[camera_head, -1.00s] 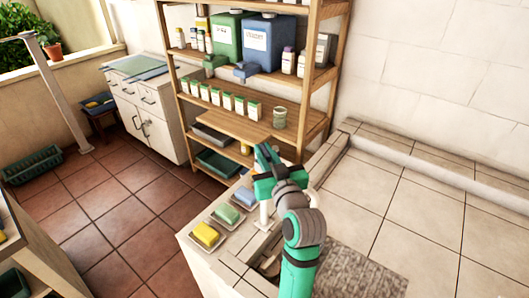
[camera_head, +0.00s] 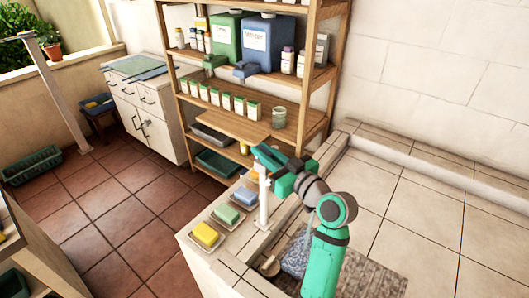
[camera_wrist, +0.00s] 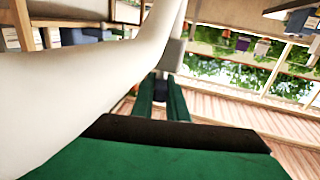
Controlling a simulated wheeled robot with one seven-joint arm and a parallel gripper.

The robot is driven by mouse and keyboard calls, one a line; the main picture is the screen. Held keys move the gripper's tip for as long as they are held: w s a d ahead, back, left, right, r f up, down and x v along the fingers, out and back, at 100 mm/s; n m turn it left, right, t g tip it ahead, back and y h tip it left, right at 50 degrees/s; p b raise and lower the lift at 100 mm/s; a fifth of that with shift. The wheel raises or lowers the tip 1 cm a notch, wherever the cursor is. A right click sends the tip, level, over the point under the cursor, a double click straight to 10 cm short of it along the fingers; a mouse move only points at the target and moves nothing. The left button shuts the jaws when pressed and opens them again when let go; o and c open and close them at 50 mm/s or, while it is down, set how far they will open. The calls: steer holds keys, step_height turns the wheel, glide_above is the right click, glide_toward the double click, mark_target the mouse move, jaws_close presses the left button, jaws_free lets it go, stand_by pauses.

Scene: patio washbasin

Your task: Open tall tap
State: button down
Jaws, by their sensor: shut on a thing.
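The tall tap is a slim white post (camera_head: 263,207) standing on the near ledge of the washbasin, beside the soap dishes. In the wrist view a large, pale curved part of the tap (camera_wrist: 95,85) fills the left side. My gripper (camera_head: 268,160) is at the top of the tap and shut on it. In the wrist view the green fingers (camera_wrist: 163,98) reach a grey-white upright part. The exact contact is small and partly hidden by my gripper.
Yellow (camera_head: 206,234), green (camera_head: 226,214) and blue (camera_head: 244,195) soaps lie in dishes along the ledge. A blue-grey cloth (camera_head: 295,258) lies in the basin behind my arm. A wooden shelf (camera_head: 235,118) with bottles and boxes stands behind. The tiled counter at right is clear.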

steer(key=shift+f, duration=0.1)
steer(key=c, duration=1.7)
jaws_free()
steer(key=shift+c, duration=0.2)
steer(key=v, duration=1.1)
